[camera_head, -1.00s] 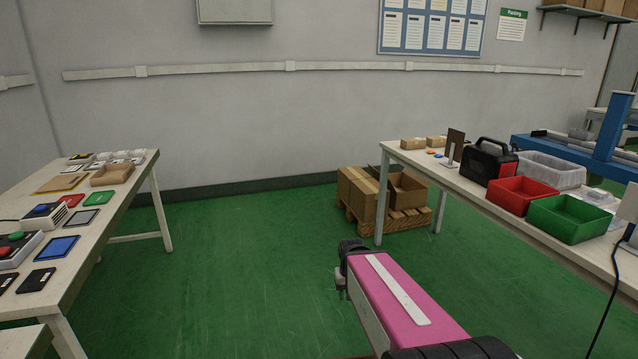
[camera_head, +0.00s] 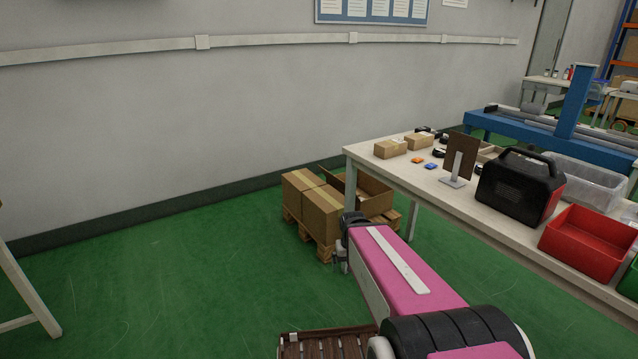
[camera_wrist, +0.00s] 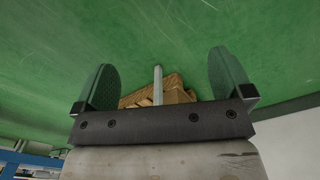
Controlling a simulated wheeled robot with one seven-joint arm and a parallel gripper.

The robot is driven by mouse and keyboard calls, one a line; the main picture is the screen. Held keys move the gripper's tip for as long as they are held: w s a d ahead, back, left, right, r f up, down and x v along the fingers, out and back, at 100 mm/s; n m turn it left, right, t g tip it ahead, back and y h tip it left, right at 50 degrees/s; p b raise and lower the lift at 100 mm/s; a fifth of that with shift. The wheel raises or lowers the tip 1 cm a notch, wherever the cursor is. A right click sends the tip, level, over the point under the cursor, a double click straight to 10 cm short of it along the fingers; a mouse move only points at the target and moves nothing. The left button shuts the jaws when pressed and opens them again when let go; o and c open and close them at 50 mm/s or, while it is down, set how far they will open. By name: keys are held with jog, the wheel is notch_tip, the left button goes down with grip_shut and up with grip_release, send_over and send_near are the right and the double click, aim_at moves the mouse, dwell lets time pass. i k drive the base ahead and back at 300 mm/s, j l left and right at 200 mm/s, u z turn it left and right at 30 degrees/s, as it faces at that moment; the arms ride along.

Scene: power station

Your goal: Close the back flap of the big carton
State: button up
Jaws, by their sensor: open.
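An open brown carton (camera_head: 374,191) stands on a low wooden pallet (camera_head: 322,246) on the floor, behind two closed cartons. One raised flap shows at its left; its right part is hidden behind the table edge, and I cannot tell how its other flaps lie. My pink arm reaches toward the pallet in the head view, with the gripper itself mostly out of sight. In the wrist view my gripper (camera_wrist: 161,76) is open, with nothing between its fingers. The pallet and cartons show small and far beyond them.
Two closed cartons (camera_head: 313,207) share the pallet. A white table (camera_head: 471,213) at the right carries small boxes, a black-red case (camera_head: 520,184) and a red bin (camera_head: 591,240). Its leg is near the pallet. A brown slatted object (camera_head: 325,345) is cut off below.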

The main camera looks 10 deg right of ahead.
aim_at(333, 178)
jog(key=i+j+z, duration=0.2)
jog(key=i+j, duration=0.3)
jog(key=i, duration=0.15)
jog(key=i+j, duration=0.1)
jog(key=j, duration=0.2)
jog(key=i+j+z, duration=0.1)
jog(key=j, duration=0.2)
jog(key=i+j, duration=0.1)
jog(key=j, duration=0.2)
